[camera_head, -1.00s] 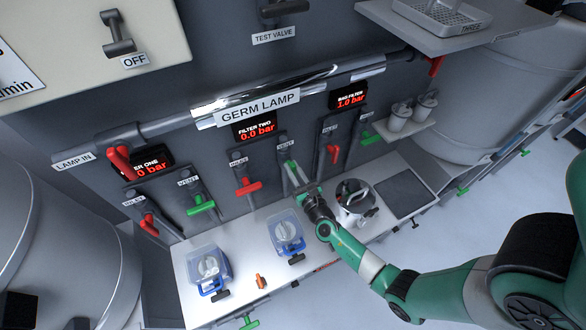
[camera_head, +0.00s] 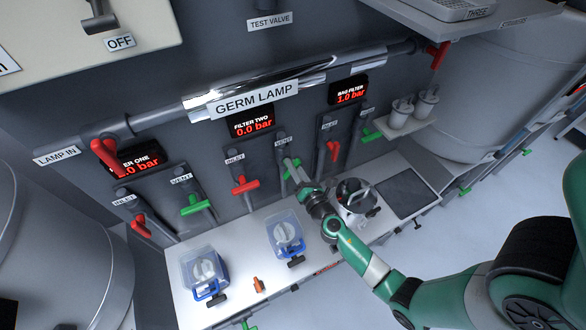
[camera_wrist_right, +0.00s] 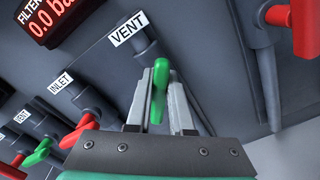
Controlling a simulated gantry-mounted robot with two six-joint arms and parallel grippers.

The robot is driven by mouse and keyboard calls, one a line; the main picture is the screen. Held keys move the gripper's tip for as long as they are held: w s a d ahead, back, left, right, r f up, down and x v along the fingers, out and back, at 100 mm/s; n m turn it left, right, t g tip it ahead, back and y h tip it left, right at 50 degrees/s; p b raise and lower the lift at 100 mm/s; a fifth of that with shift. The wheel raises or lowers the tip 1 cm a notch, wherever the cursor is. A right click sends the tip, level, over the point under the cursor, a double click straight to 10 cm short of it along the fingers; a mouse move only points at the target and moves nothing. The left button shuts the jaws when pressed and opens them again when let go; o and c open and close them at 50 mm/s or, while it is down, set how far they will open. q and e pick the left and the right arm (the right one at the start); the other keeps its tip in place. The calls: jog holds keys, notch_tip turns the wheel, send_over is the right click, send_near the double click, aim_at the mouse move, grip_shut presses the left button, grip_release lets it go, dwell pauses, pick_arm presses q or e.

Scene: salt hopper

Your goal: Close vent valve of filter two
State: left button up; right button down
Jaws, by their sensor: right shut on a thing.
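The vent valve of filter two has a green handle (camera_wrist_right: 160,91) on a grey pipe under a VENT label (camera_wrist_right: 128,28). My right gripper (camera_wrist_right: 161,95) has one finger on each side of this handle and is shut on it. In the head view, my right gripper (camera_head: 292,173) reaches up to the pipe and mostly hides the handle. The filter two display (camera_head: 251,124) reads 0.0 bar. The red inlet handle of filter two (camera_head: 245,186) is to the left, crosswise to its pipe. My left gripper is not in view.
The red inlet handle of the bag filter (camera_wrist_right: 304,28) is close on the right in the wrist view. Below stand two clear blue-based containers (camera_head: 285,235) (camera_head: 205,270) and a metal pot (camera_head: 354,195) on the white counter (camera_head: 230,306).

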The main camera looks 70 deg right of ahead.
jog(key=m, duration=0.2)
jog(key=m+b, duration=0.2)
jog(key=m, duration=0.1)
jog(key=shift+s+d+f+m, duration=0.1)
jog(key=shift+d+f+m, duration=0.05)
jog(key=shift+f+m, duration=0.2)
jog(key=shift+f+m+b, duration=0.15)
jog(key=shift+m+b, duration=0.8)
jog(key=shift+m, duration=1.2)
jog(key=c, duration=0.8)
grip_release()
jog(key=b+v, duration=0.2)
jog(key=v, duration=0.9)
jog(key=shift+s+b, duration=0.35)
jog(key=shift+b, duration=0.05)
